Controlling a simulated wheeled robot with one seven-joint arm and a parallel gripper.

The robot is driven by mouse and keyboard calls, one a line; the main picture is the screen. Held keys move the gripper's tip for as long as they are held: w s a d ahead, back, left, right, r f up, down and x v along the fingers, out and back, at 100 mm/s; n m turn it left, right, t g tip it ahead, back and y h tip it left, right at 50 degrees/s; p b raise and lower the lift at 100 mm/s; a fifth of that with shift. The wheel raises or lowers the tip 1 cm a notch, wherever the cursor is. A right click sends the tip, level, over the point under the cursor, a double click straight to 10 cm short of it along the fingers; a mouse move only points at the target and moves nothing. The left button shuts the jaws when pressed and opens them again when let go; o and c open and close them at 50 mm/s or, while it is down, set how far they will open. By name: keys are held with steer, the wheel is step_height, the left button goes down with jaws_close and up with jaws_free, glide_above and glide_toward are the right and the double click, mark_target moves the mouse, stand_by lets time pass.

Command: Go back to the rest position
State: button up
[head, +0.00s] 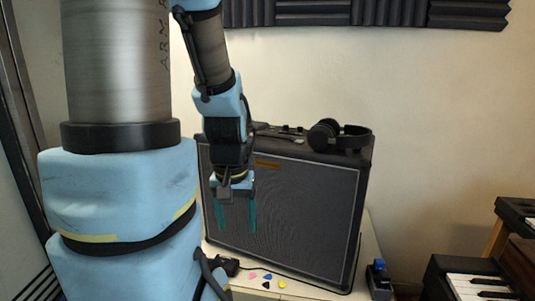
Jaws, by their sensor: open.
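My gripper (237,216) hangs fingers down in the head view, left of the picture's middle. Its two teal fingers are apart, with only the amplifier's dark front showing between them. It is in front of the amplifier (300,207) and above the small guitar picks. My blue and grey arm fills the left side of the view and hides part of the table and the wall.
The black amplifier stands on a pale table (370,250), with headphones (340,136) on top. Several coloured picks (267,276) lie in front of it beside a black object (228,266). A small dark device (378,278) is at the right; keyboards (480,287) stand further right.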

step_height(320, 180, up, 16)
steer(key=p, duration=1.5)
step_height(320, 180, down, 4)
steer(key=b, duration=0.4)
steer(key=shift+d+b, duration=0.1)
steer(key=shift+b, duration=0.2)
